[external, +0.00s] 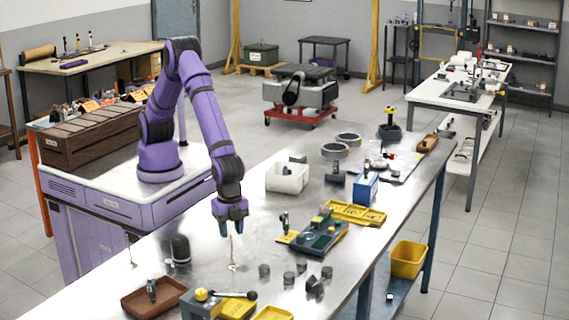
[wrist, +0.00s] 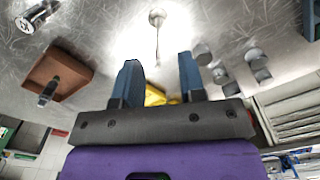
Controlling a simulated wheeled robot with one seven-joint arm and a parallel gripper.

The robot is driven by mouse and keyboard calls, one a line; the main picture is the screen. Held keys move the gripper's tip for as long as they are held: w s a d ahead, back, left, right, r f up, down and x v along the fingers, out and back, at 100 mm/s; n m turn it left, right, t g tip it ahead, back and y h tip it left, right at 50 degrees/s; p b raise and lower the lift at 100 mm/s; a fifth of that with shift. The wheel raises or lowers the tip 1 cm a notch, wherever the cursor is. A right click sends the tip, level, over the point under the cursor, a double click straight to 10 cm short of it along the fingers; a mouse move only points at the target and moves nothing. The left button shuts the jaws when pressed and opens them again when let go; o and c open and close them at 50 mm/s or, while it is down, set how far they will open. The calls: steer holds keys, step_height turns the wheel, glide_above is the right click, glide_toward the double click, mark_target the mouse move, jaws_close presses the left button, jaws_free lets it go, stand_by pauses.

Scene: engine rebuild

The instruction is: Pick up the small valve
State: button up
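A thin metal valve (external: 233,262) stands upright on the steel bench, stem up and disc-shaped head down. In the wrist view the same valve (wrist: 157,19) shows its round head at the top, with the stem running down toward the gap between the fingertips. My gripper (external: 232,234) points down right above it. Its blue fingers (wrist: 159,63) are spread on either side of the stem's tip, with clear gaps and no visible contact. A second upright valve (external: 131,250) stands farther left on the bench.
Several small grey cylinders (external: 264,271) stand to the right of the valve. A brown tray (external: 135,305) and yellow trays (external: 274,314) lie at the near end. A dark domed object (external: 181,249) stands to the left. A white bin (external: 287,179) stands behind.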

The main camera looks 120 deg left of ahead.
glide_above(232, 263)
step_height(232, 263, down, 5)
steer(key=shift+a, duration=0.15)
steer(key=shift+c, duration=0.4)
jaws_close()
